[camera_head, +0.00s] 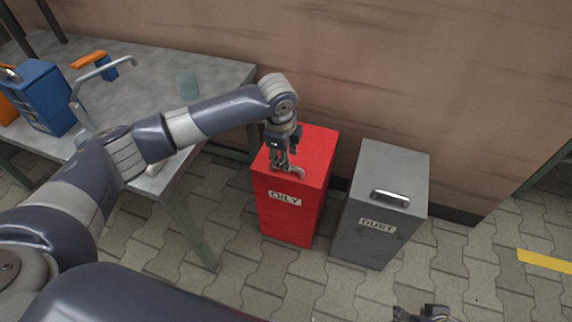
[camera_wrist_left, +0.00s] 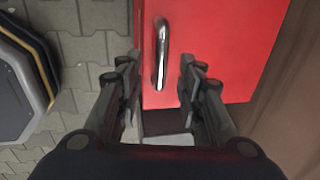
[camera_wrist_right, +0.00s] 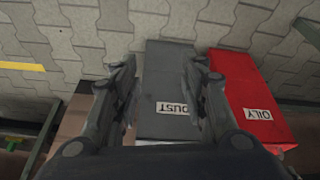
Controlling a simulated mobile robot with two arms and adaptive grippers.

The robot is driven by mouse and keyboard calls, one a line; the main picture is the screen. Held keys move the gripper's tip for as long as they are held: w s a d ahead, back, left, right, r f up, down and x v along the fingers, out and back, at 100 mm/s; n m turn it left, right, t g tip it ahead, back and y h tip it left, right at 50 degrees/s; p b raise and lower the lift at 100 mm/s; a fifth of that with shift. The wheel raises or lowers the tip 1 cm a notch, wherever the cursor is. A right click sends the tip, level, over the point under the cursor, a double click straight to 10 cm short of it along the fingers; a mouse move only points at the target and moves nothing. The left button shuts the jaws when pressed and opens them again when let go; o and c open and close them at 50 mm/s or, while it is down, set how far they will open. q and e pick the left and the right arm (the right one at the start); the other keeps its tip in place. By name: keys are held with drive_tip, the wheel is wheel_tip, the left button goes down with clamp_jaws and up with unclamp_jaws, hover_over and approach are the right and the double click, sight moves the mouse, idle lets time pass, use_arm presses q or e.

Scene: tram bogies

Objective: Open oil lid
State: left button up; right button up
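The red bin (camera_head: 288,210) labelled OILY stands on the floor, and its red lid (camera_head: 318,150) lies flat and closed. My left gripper (camera_head: 285,164) is above the lid, at its metal handle. In the left wrist view the shiny handle (camera_wrist_left: 161,52) lies between and ahead of the open fingers of that gripper (camera_wrist_left: 158,72), with gaps on both sides. My right gripper (camera_head: 424,314) is at the bottom edge of the head view, away from the bins. Its fingers (camera_wrist_right: 160,75) are open and empty in the right wrist view.
A grey DUST bin (camera_head: 378,235) with its own handle stands right of the red one. A metal table (camera_head: 225,75) at left carries a blue box (camera_head: 44,97), a glass (camera_head: 187,84) and other items. A wall is behind the bins; paved floor in front is clear.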

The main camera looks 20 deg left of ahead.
use_arm(q)
drive_tip(key=f, duration=0.2)
drive_tip(key=w+f+b, duration=0.1)
drive_tip(key=f, duration=0.1)
drive_tip(key=shift+f, duration=0.2)
use_arm(e)
drive_tip(key=w+a+r+t+y, duration=0.1)
drive_tip(key=w+a+r+t, duration=0.1)
drive_tip(key=w, duration=0.6)
drive_tip(key=shift+a+r+t, duration=0.3)
drive_tip(key=shift+r+t, duration=0.35)
drive_tip(key=shift+t, duration=0.55)
drive_tip(key=shift+w, duration=0.1)
use_arm(q)
clamp_jaws()
